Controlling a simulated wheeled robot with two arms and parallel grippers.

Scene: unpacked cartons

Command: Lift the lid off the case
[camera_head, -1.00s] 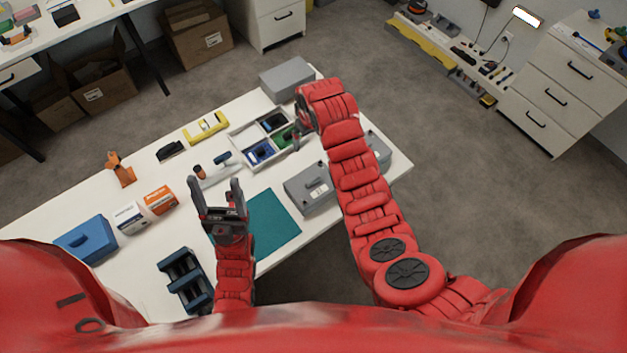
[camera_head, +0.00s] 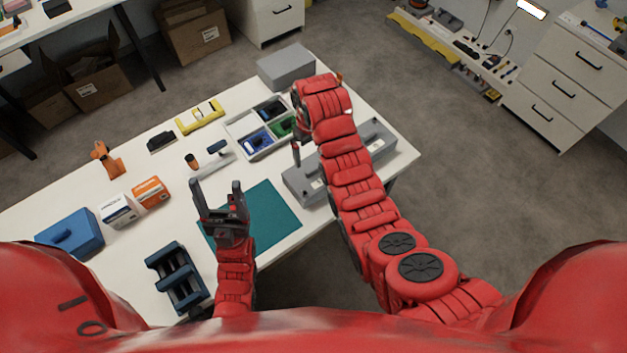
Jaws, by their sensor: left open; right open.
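A grey case (camera_head: 378,142) lies near the right edge of the white table. My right forearm crosses over its middle and hides much of it, so I cannot tell where lid and body meet. Its left end (camera_head: 300,187) shows left of the arm. My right gripper (camera_head: 296,150) points down just beyond the case's left end, apart from it as far as I can see; my wrist hides most of the jaws, which are open. My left gripper (camera_head: 217,190) is open and empty, its fingers pointing away from me over the left side of the teal mat (camera_head: 270,222).
A divided tray (camera_head: 236,125) with blue, green and dark items and a grey box (camera_head: 285,66) stand beyond the case. A blue case (camera_head: 70,232), small cartons (camera_head: 150,191) and a dark rack (camera_head: 178,275) occupy the left. The teal mat is mostly bare.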

